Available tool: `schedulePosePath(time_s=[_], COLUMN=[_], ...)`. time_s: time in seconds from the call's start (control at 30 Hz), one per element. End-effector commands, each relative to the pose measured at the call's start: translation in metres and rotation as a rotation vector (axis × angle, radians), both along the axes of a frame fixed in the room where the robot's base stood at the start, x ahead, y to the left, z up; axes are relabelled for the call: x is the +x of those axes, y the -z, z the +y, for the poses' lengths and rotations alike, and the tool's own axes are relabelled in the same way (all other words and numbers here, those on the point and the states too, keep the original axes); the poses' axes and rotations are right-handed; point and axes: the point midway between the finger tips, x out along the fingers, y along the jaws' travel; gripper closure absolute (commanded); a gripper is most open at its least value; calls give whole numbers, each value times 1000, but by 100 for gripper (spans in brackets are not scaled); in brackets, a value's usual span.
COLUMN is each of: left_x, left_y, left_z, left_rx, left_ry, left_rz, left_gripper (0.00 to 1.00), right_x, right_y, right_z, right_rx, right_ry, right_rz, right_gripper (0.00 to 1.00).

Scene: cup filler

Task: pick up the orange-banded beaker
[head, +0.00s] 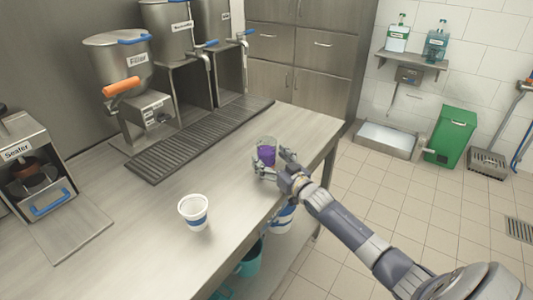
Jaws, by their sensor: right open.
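A clear beaker (267,145) with purple contents stands upright near the counter's right edge. I cannot make out an orange band on it. My right gripper (269,166) is open, low at the near side of this beaker. Its fingers partly hide the beaker's lower part, and I cannot tell whether they touch it. My left gripper is not in view.
A white cup with a blue band (194,212) stands on the steel counter (150,250). The filler (122,75) and a drip grate (195,145) are behind, the sealer (30,165) at left. A teal bucket (250,261) is below the counter.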

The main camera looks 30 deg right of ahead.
Motion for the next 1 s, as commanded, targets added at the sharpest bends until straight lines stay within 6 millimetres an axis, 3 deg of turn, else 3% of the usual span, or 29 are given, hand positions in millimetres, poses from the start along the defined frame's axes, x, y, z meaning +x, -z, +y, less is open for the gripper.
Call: schedulePosePath(time_s=[0.03,0.27,0.67,0.87,0.97,1.0], left_x=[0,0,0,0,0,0], left_y=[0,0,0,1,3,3], left_z=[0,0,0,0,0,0], left_rx=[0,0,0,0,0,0], left_ry=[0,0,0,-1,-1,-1], left_rz=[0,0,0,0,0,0], left_gripper=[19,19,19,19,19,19], right_x=[0,0,0,0,0,-5], right_y=[0,0,-4,-21,-39,-35], right_z=[0,0,0,0,0,6], right_rx=[0,0,0,-1,-3,3], right_ry=[0,0,-1,-1,-2,-3], right_rz=[0,0,-4,-4,-7,0], right_gripper=[23,75,77,77,77,77])
